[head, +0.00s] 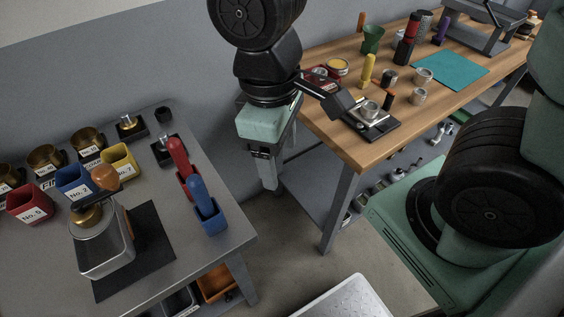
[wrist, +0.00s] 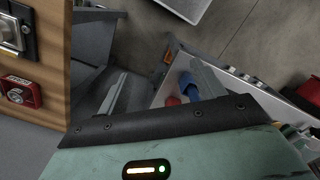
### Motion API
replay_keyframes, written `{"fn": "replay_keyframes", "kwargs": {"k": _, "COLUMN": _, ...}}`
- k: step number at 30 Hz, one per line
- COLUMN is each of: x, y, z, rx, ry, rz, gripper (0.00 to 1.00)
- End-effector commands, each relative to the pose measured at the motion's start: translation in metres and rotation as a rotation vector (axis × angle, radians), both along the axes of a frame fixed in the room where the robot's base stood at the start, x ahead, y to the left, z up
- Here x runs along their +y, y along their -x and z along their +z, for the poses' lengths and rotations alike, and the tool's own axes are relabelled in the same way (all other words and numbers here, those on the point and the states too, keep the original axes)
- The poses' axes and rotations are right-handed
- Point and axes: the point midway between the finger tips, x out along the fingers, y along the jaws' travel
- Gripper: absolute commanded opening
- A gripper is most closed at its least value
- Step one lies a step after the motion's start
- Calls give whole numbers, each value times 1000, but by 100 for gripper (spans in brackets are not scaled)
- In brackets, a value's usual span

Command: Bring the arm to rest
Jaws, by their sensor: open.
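My gripper (head: 268,178) hangs from my arm in the head view, pointing down in the gap between the grey table and the wooden workbench. Nothing is held between its fingers. In the wrist view the two fingers (wrist: 158,90) stand wide apart with floor and furniture beyond them. The gripper appears clear of both tables.
The wooden workbench (head: 348,150) at right holds a scale (head: 370,122), a teal mat (head: 450,70) and several tools. A white tray (head: 350,300) is low in front.

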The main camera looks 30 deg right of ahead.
Motion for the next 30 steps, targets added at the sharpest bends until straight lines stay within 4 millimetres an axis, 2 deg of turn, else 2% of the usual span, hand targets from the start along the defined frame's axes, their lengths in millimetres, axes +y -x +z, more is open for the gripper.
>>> {"fn": "replay_keyframes", "kwargs": {"k": 1, "x": 5, "y": 12, "z": 5, "rx": -30, "ry": -31, "rz": -13, "gripper": 68}}
{"fn": "replay_keyframes", "kwargs": {"k": 3, "x": 11, "y": 24, "z": 8, "rx": -52, "ry": -64, "rz": -33, "gripper": 68}}
{"fn": "replay_keyframes", "kwargs": {"k": 7, "x": 15, "y": 34, "z": 10, "rx": -74, "ry": -93, "rz": -52, "gripper": 68}}
{"fn": "replay_keyframes", "kwargs": {"k": 30, "x": 16, "y": 34, "z": 10, "rx": -75, "ry": -96, "rz": -54, "gripper": 68}}
